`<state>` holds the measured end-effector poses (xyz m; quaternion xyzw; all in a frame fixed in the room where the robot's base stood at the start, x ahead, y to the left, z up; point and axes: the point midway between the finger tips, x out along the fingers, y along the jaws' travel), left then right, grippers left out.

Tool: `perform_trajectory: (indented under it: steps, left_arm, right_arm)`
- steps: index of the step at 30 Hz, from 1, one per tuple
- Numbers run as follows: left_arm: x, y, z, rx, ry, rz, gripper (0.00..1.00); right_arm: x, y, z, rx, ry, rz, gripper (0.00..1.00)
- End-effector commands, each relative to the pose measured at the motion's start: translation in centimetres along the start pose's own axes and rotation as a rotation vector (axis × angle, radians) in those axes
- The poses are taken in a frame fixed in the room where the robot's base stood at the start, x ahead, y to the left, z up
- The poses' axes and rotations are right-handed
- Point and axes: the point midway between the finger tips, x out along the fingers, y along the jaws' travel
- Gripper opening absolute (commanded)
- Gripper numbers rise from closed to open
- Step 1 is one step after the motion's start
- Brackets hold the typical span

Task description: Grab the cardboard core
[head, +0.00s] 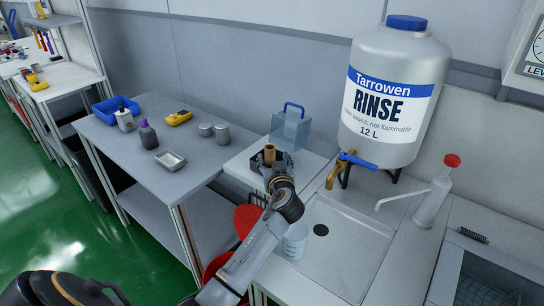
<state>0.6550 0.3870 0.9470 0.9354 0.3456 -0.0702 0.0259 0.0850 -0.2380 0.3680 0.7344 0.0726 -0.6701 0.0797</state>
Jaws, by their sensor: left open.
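The cardboard core (269,152) is a small brown upright cylinder in the head view, near the white counter's left end. My left gripper (268,160) is at the core, with its dark fingers around the lower part. It is open, and the core's top shows above the fingers. The gripper hides the core's base, so I cannot tell whether the fingers touch it. My right gripper is not in view.
A clear container with a blue handle (290,130) stands just behind the core. A large rinse tank (390,95) with a brass tap (335,176) stands to the right, above a white sink (335,250). A translucent beaker (293,242) is by the arm. Red stools (246,219) are below.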

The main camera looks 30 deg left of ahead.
Motion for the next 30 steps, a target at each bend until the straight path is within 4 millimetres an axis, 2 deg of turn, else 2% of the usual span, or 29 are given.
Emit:
perform_trajectory:
  steps: [4, 12, 23, 30]
  left_arm:
    - [1.4, -0.1, -0.2, 0.003, 0.001, 0.000, 0.60]
    - [4.7, -0.2, -0.1, 0.002, 0.001, 0.001, 0.60]
    - [5.4, -0.2, 0.1, 0.000, -0.001, 0.001, 0.60]
    - [5.4, -0.2, 0.1, 0.000, -0.001, 0.002, 0.16]
  right_arm:
    - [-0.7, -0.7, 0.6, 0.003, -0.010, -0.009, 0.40]
    - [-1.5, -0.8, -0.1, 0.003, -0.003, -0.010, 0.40]
    - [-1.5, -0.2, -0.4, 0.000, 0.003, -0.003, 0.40]
    - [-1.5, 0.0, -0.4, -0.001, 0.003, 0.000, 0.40]
